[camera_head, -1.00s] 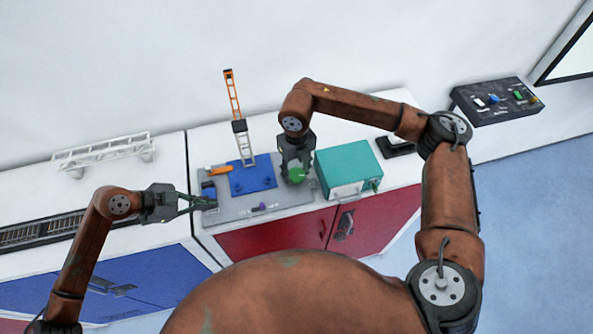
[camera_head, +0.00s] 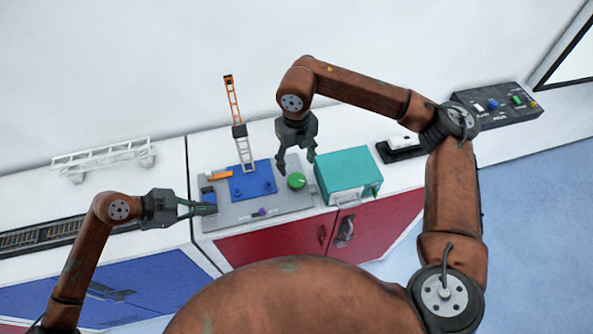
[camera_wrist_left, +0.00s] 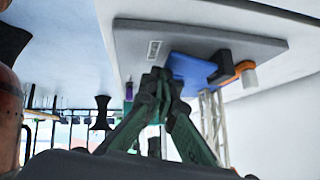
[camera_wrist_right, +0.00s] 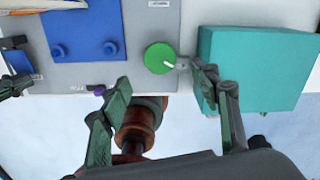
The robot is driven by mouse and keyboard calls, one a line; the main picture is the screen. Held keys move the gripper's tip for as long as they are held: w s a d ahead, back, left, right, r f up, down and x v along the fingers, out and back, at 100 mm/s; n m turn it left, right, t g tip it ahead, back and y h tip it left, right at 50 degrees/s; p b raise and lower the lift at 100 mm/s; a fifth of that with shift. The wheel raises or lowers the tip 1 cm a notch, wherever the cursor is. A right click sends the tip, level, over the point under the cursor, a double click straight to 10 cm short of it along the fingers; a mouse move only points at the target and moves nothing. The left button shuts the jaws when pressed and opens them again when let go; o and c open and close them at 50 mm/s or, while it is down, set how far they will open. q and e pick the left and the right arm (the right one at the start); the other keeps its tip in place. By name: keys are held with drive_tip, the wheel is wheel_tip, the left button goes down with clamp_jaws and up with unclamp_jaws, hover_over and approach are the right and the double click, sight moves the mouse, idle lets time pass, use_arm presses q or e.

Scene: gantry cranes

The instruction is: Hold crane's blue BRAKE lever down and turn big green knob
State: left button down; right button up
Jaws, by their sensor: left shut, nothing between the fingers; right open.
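The crane (camera_head: 237,125), an orange and white lattice boom on a blue plate, stands on a grey board (camera_head: 235,213). The blue brake lever (camera_head: 209,196) is at the board's left edge, partly hidden by my left gripper (camera_head: 212,209), which is shut with nothing between its fingers; its fingertips are at the lever. In the left wrist view, the lever cannot be made out behind the closed tips (camera_wrist_left: 160,74). The big green knob (camera_head: 296,181) is right of the blue plate; it also shows in the right wrist view (camera_wrist_right: 160,58) with a white pointer mark. My right gripper (camera_head: 297,165) is open and empty, above and behind the knob.
A teal box (camera_head: 347,172) stands close right of the knob. A small purple control (camera_head: 262,211) is at the board's front and an orange part (camera_head: 219,175) at its left. A black control panel (camera_head: 497,105) is far right. A white truss (camera_head: 103,157) lies left.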

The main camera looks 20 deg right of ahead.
drive_tip(key=shift+r, duration=1.9)
use_arm(q)
drive_tip(key=shift+r+p, duration=0.8)
drive_tip(key=shift+p, duration=0.2)
use_arm(e)
drive_tip(key=shift+r, duration=1)
use_arm(q)
drive_tip(key=shift+r, duration=0.25)
drive_tip(key=a+r+p, duration=0.1)
drive_tip(key=a+r, duration=0.6)
drive_tip(key=r, duration=0.3)
drive_tip(key=shift+r+p, duration=0.3)
use_arm(e)
drive_tip(key=shift+a+r, duration=0.1)
drive_tip(key=shift+r, duration=0.75)
